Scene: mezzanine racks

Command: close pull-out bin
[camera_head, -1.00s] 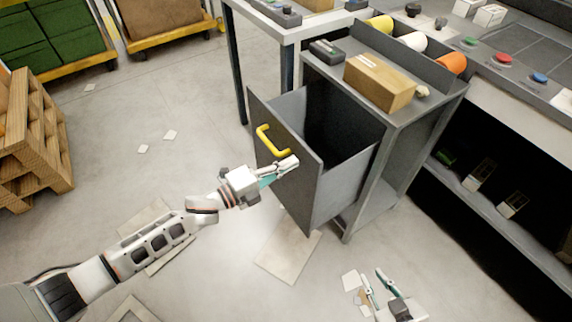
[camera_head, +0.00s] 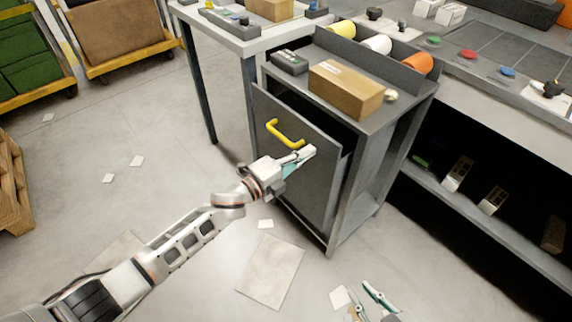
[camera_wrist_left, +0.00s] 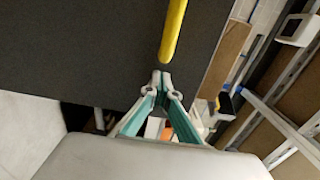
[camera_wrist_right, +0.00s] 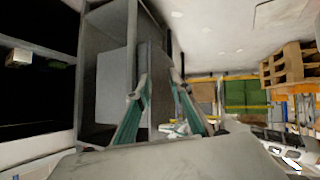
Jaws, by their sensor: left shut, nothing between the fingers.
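The pull-out bin (camera_head: 300,170) is a dark grey front panel with a yellow handle (camera_head: 285,134), set in a grey cabinet. It stands slightly out, with a narrow dark gap behind its top edge. My left gripper (camera_head: 308,154) is shut and empty at the panel's face, just below and right of the handle. In the left wrist view its fingertips (camera_wrist_left: 161,76) meet close to the dark panel (camera_wrist_left: 100,45), under the yellow handle (camera_wrist_left: 173,30); whether they touch cannot be told. My right gripper (camera_head: 375,298) is open and empty, low in front of the cabinet.
A cardboard box (camera_head: 345,90), a dark device (camera_head: 289,62) and coloured rolls (camera_head: 417,62) sit on the cabinet top. A workbench (camera_head: 500,100) with a lower shelf stands at right. The floor at left is mostly clear, with scattered paper and a pallet (camera_head: 14,200).

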